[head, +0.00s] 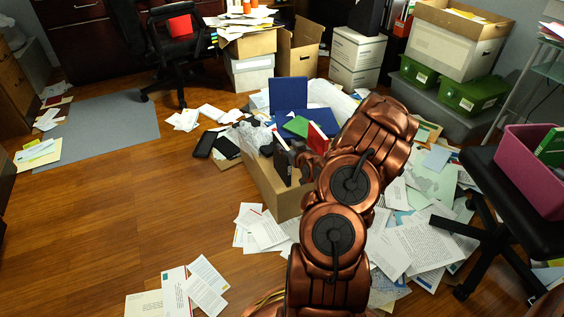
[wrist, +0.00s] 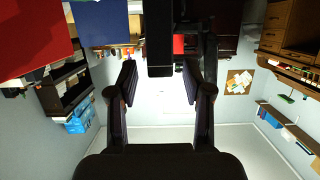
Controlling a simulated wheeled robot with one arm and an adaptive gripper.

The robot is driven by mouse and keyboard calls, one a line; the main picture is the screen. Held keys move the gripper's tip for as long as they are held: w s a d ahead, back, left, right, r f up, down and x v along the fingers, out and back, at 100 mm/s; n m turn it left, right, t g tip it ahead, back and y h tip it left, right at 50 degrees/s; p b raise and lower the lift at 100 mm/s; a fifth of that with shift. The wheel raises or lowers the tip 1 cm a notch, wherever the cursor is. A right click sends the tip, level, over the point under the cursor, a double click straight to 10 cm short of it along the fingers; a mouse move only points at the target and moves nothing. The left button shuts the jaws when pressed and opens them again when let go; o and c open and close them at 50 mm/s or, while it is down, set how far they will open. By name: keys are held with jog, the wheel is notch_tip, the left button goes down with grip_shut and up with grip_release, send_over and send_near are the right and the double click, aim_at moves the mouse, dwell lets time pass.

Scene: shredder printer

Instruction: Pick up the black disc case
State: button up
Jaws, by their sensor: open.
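In the wrist view, a flat, upright black object, which looks like the black disc case (wrist: 159,35), lies between the fingertips of my gripper (wrist: 158,68). The fingers are open, with a visible gap on each side of it. I cannot tell how far it is from them in depth. In the head view, a dark upright item (head: 282,161) stands in the open cardboard box (head: 260,187); it may be the same case. My arm covers the box's right side, and my gripper is mostly hidden there.
A red book (head: 321,139), a green book (head: 297,126) and a blue folder (head: 288,94) stand in or behind the box. Black flat items (head: 205,144) lie on the floor to the left. Papers (head: 262,230) surround the box.

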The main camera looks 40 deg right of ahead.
aim_at(282, 141)
jog(key=shift+w+d+f+b, duration=0.15)
jog(key=shift+w+f+b, duration=0.25)
jog(key=shift+w, duration=0.2)
jog(key=shift+b+x, duration=0.8)
jog(key=shift+x, duration=1.1)
grip_shut()
